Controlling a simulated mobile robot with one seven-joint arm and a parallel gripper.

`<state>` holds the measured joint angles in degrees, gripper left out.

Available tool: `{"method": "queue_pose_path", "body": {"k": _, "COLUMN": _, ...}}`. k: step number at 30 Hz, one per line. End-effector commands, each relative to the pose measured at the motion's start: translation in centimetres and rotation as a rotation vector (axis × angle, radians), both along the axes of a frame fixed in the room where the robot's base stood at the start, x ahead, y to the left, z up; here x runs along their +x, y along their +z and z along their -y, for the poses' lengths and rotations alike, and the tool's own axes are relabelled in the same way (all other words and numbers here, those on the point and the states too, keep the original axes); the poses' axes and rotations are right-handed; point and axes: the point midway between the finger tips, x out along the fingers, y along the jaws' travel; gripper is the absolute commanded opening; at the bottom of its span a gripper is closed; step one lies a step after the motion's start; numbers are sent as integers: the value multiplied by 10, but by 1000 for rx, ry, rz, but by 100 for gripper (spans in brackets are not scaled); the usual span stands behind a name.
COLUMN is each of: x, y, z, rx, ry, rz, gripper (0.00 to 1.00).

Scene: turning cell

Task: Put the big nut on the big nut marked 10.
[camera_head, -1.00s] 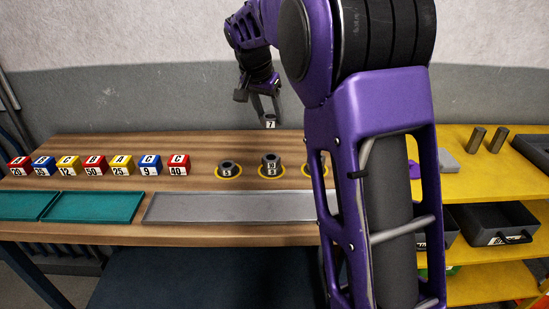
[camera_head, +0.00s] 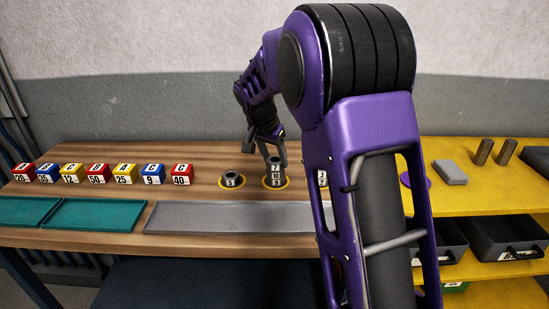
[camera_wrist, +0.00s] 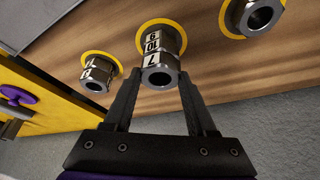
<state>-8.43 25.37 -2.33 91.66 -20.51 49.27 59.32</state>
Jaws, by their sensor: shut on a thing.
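The big nut marked 7 (camera_head: 275,167) is a grey metal nut at the top of the middle stack, between the fingers of my gripper (camera_head: 271,153). Directly under it is the big nut marked 10 (camera_head: 276,176), with another nut at the bottom inside a yellow ring. The nuts look lined up and touching. In the wrist view, the fingers of my gripper (camera_wrist: 160,82) are closed on both sides of the nut marked 7 (camera_wrist: 161,76), with the nut marked 10 (camera_wrist: 153,46) behind it.
A grey tray (camera_head: 225,217) lies in front. Coloured marked blocks (camera_head: 97,173) line the left of the table.

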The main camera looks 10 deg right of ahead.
Motion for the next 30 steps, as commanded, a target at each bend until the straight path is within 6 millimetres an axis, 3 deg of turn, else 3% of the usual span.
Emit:
{"method": "queue_pose_path", "body": {"k": 6, "x": 0, "y": -4, "z": 0, "rx": -1, "ry": 0, "rz": 1, "gripper": 0}}
{"method": "queue_pose_path", "body": {"k": 7, "x": 0, "y": -3, "z": 0, "rx": 0, "ry": 0, "rz": 0, "gripper": 60}}
{"method": "queue_pose_path", "body": {"k": 12, "x": 0, "y": -3, "z": 0, "rx": 0, "ry": 0, "rz": 0, "gripper": 87}}
{"method": "queue_pose_path", "body": {"k": 23, "x": 0, "y": 4, "z": 0, "rx": 0, "ry": 0, "rz": 0, "gripper": 87}}
{"method": "queue_pose_path", "body": {"k": 30, "x": -12, "y": 45, "z": -12, "rx": 0, "ry": 2, "rz": 5, "gripper": 87}}
